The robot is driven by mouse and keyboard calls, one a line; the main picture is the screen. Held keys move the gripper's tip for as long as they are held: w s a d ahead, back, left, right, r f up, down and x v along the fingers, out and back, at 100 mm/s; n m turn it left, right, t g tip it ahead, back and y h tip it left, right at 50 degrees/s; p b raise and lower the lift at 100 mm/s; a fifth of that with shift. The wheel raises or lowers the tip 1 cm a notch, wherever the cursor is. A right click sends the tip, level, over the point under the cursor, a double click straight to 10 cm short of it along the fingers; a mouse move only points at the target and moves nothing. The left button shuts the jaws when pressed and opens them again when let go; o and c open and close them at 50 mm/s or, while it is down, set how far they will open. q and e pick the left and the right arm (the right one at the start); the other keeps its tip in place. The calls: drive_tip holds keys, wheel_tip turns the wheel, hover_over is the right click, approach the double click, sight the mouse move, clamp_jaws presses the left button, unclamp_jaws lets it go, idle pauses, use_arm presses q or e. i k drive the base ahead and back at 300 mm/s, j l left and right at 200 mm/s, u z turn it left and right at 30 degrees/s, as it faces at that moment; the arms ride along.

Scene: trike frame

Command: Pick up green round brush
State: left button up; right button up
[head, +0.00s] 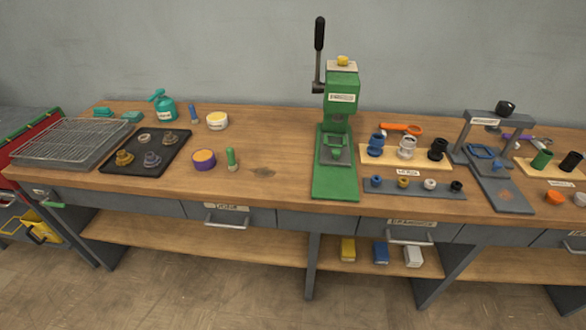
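A small green upright piece with a pale lower end (231,159), which looks like the green round brush, stands on the wooden workbench (270,155). It is just right of a purple tub with an orange-yellow top (204,160) and left of the green press. Nothing covers it. Neither of my grippers shows in the head view.
A green lever press (340,130) stands right of the brush. A black tray (147,153) with several parts and a wire rack (75,140) lie left. A white tub (217,121) and blue stick (194,114) stand behind. The bench front near the brush is clear.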

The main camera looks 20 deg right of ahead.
sight(233, 166)
drive_tip(key=i+j+z, duration=0.2)
drive_tip(key=i+j, duration=0.15)
drive_tip(key=i+j+z, duration=0.2)
drive_tip(key=j, duration=0.25)
drive_tip(key=i+j+z, duration=0.2)
drive_tip(key=i+j, duration=0.2)
